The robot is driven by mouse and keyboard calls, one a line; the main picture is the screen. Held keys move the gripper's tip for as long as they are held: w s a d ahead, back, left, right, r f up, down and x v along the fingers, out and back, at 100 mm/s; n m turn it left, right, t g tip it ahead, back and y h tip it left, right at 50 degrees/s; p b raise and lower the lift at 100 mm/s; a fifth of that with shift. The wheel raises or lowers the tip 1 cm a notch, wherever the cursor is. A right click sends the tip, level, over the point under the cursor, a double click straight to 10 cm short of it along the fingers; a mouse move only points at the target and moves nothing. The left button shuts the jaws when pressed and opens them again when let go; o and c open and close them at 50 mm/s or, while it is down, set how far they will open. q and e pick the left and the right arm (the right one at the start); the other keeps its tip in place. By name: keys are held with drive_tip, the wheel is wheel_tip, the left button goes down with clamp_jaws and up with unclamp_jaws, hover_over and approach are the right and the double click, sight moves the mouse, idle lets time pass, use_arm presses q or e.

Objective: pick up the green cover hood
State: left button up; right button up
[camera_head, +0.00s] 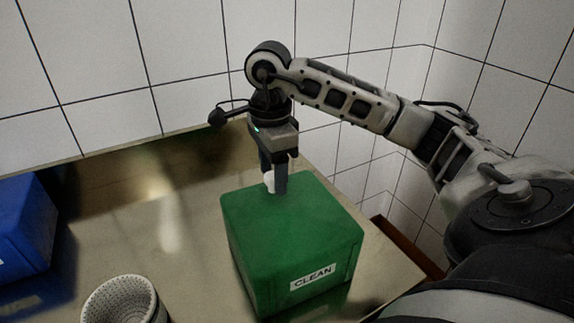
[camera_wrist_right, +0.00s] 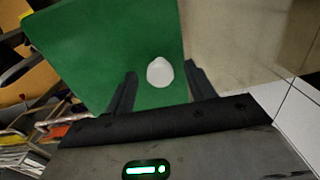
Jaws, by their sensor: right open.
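The green cover hood (camera_head: 290,232) is a box-like cover with a "CLEAN" label on its front, standing on the metal table. A small white knob (camera_head: 268,181) sits on its top. My right gripper (camera_head: 274,187) points down over the hood's top, at the knob. In the right wrist view the gripper (camera_wrist_right: 158,80) is open, with one finger on each side of the white knob (camera_wrist_right: 160,72) on the green top (camera_wrist_right: 110,45). I cannot tell whether either finger touches the knob. My left gripper is not in view.
A blue box (camera_head: 22,230) stands at the left edge of the metal table (camera_head: 150,200). A white perforated mould (camera_head: 122,300) stands at the front. Tiled walls close the back and right. The table between blue box and green hood is bare.

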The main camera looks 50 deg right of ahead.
drive_tip(key=shift+f, duration=0.9)
drive_tip(key=shift+c, duration=0.2)
clamp_jaws()
